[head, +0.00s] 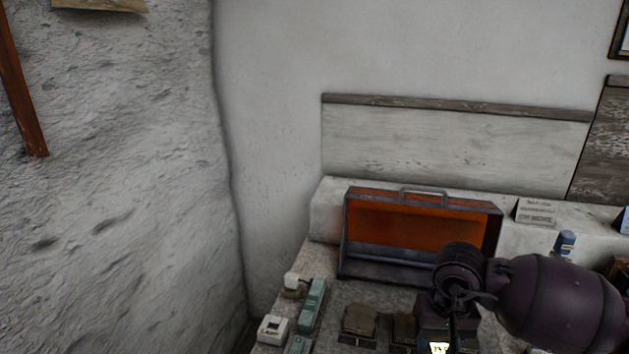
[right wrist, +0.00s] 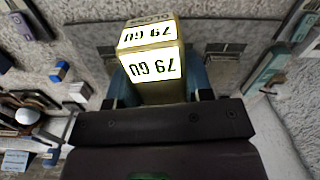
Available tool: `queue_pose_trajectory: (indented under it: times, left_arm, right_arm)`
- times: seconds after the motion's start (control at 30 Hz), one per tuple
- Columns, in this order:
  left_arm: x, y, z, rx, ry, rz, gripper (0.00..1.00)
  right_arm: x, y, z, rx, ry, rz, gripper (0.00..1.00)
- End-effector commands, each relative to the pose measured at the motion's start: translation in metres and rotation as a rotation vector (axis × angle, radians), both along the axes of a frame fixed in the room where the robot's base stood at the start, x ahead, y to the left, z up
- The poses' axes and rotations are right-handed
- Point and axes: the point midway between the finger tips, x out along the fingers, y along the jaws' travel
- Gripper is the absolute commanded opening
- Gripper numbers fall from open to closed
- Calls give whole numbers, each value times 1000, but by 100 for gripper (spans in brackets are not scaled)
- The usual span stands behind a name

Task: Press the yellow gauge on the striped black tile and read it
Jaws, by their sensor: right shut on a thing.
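The yellow gauge (right wrist: 152,85) stands between the fingers of my right gripper (right wrist: 158,92) in the right wrist view. Its bright display faces carry dark characters that look like "79 GU", seen at an odd angle. In the head view only a bright bit of the gauge (head: 440,348) shows at the bottom edge, below my right gripper (head: 446,330). My right gripper is shut on the gauge. I cannot make out the striped black tile, and I cannot tell whether the gauge touches a surface. My left gripper is not in view.
An open orange toolbox (head: 420,222) stands at the back of the bench against the ledge. Dark stone-like pieces (head: 360,320) lie left of my right gripper. Green blocks (head: 312,304) and a white device (head: 273,330) lie farther left. A small sign (head: 536,211) stands on the ledge.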

Motion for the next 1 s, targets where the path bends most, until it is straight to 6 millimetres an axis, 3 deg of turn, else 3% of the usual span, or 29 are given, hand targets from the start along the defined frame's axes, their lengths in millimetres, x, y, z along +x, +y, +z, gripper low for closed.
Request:
queue_pose_trajectory:
  times: [0.23,1.0]
  left_arm:
    - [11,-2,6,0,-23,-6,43]
    - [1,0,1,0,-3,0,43]
  right_arm:
    - [4,9,26,-2,0,89,28]
    - [5,9,28,-2,1,96,28]
